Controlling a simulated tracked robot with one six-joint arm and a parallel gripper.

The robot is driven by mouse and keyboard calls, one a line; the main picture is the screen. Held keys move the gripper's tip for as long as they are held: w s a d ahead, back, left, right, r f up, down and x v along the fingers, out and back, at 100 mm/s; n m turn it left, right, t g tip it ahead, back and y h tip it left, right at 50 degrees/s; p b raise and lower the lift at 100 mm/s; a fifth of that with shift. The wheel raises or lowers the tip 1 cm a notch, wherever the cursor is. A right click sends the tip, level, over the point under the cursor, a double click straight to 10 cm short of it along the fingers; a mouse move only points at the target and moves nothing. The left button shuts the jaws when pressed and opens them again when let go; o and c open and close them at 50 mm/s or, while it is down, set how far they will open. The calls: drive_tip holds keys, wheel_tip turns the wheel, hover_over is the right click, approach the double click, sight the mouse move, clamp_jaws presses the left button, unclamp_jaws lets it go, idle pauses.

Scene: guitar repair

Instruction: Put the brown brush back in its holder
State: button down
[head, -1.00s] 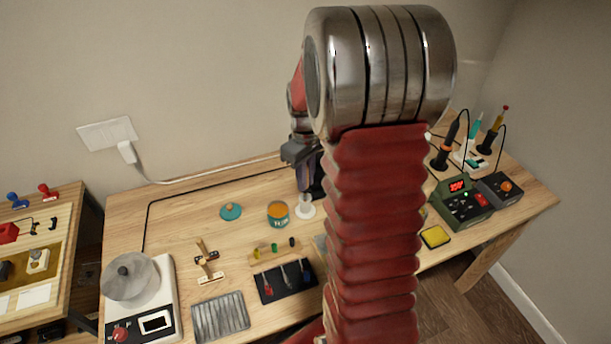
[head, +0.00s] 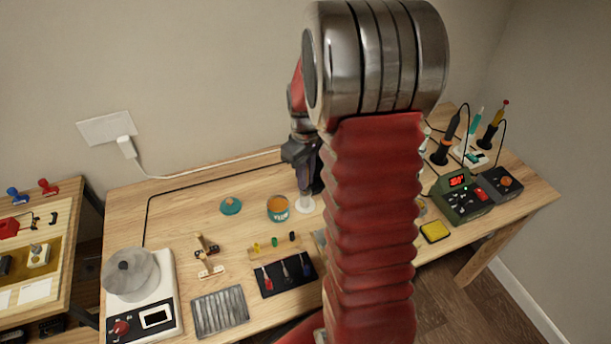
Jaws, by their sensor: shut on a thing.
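My gripper (head: 306,180) points down over the back middle of the table, partly hidden behind my arm. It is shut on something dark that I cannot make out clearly. A small white round-based piece (head: 305,205) stands right below the fingers; I cannot tell whether they touch. No brown brush can be told apart for certain. No brush holder can be identified for sure either. A small wooden rack (head: 266,256) holds yellow, green and dark pieces. In front of it, a black mat (head: 268,288) carries red, grey and blue-handled tools.
An orange-topped teal tin (head: 278,209) and a teal lid (head: 230,206) stand left of my gripper. Soldering gear (head: 461,200) stands at the right.

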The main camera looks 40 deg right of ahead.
drive_tip(key=shift+f, duration=0.2)
drive_tip(key=shift+f, duration=0.65)
drive_tip(key=c, duration=1.6)
unclamp_jaws()
drive_tip(key=shift+c, duration=0.2)
drive_tip(key=shift+o, duration=0.3)
drive_tip(key=o, duration=0.6)
drive_tip(key=shift+r, duration=0.1)
